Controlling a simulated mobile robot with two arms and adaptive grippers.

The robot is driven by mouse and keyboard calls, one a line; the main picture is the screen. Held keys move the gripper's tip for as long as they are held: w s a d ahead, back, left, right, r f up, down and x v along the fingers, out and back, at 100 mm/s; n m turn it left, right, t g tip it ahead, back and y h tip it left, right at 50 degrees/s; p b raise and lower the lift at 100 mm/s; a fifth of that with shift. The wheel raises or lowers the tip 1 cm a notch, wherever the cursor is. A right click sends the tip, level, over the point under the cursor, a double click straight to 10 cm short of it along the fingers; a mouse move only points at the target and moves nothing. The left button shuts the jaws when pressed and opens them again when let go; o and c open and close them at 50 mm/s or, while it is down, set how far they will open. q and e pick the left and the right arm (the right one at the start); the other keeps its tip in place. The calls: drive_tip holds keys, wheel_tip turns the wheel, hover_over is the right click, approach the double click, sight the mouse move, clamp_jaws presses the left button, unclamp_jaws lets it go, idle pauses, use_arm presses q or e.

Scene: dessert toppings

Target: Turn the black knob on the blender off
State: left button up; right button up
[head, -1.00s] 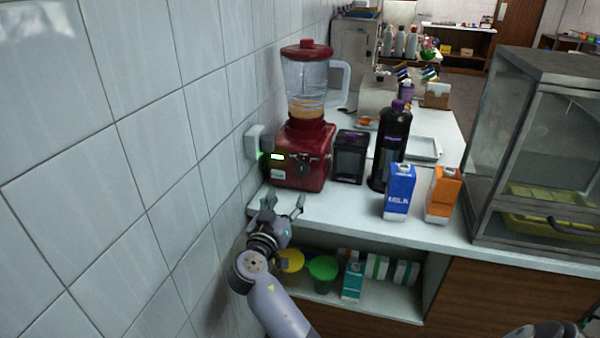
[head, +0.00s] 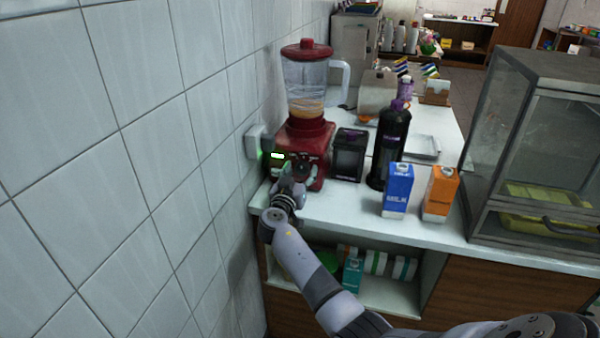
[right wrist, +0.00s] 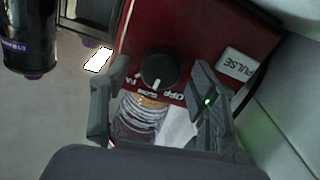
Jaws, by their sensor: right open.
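The red blender (head: 320,140) stands on the counter against the tiled wall, its clear jar partly filled with something orange. My left gripper is out of view.
A black box (head: 349,155), a dark bottle (head: 390,145), a blue milk carton (head: 398,190) and an orange carton (head: 440,195) stand right of the blender. A glass cabinet (head: 540,150) is farther right. The tiled wall (head: 150,150) is close on the left.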

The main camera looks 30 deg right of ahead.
drive_tip(key=shift+c, duration=0.3)
drive_tip(key=c, duration=1.1)
drive_tip(key=shift+f+n+b, duration=0.15)
drive_tip(key=shift+n+b, duration=1.1)
drive_tip(key=shift+n, duration=0.25)
drive_tip(key=shift+n+b, duration=0.4)
drive_tip(key=shift+n, duration=0.8)
drive_tip(key=shift+a+n, duration=0.1)
drive_tip(key=shift+n, duration=1.2)
